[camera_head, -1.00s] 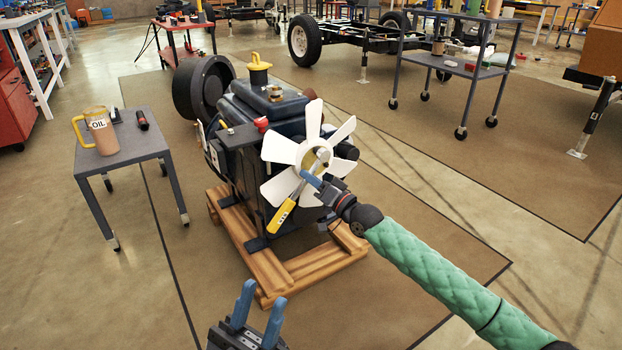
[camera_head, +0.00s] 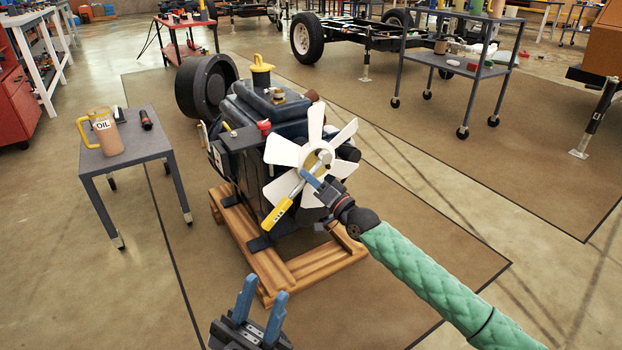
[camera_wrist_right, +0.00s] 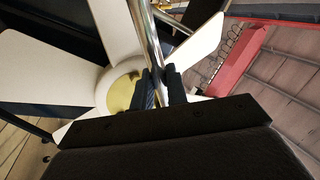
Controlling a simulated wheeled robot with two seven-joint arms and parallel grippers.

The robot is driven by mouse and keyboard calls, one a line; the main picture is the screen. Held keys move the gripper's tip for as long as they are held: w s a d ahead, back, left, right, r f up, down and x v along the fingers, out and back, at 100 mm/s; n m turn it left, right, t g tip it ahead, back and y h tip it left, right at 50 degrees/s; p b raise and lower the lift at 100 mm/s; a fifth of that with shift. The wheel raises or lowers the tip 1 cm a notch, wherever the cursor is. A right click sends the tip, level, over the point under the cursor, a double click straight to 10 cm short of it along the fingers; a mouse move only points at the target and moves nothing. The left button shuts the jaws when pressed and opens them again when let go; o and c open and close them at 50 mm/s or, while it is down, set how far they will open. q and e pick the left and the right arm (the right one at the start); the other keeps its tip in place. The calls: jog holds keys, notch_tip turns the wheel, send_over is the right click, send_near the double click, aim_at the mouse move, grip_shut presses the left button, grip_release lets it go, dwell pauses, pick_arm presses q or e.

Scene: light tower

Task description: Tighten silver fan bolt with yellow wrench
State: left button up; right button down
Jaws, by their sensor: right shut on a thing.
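The yellow-handled wrench (camera_head: 279,211) slants across the white fan (camera_head: 285,190) on the front of the engine. Its silver upper end lies at the fan hub. My right gripper (camera_head: 312,183) is in front of the hub, shut on the wrench. In the right wrist view the silver shaft (camera_wrist_right: 148,45) passes at the fingers (camera_wrist_right: 160,88), with the yellowish hub (camera_wrist_right: 121,92) behind. The silver bolt cannot be made out clearly; whether the wrench head sits on it cannot be told. My left gripper (camera_head: 261,307) is open and empty, low in front of the pallet.
The engine (camera_head: 262,133) stands on a wooden pallet (camera_head: 300,268). A small grey table (camera_head: 125,151) at left carries an oil jug (camera_head: 107,132) and a dark red-banded object (camera_head: 146,120). A grey cart (camera_head: 440,62) stands back right. Floor around the pallet is clear.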

jog(key=shift+a+r+m+t+p, duration=0.2)
jog(key=shift+r+m+t+p, duration=0.2)
jog(key=shift+m+p, duration=0.3)
jog(key=shift+s, duration=0.1)
jog(key=shift+a+r+m+p, duration=0.15)
jog(key=shift+r+m+p, duration=0.1)
jog(key=shift+m+p, duration=0.3)
jog(key=shift+f, duration=0.1)
jog(key=shift+b, duration=0.3)
jog(key=shift+f, duration=0.1)
jog(key=shift+f+n+b, duration=0.2)
jog(key=shift+n+b, duration=0.35)
jog(key=shift+b, duration=0.5)
jog(key=shift+s+d, duration=0.15)
jog(key=shift+d, duration=0.05)
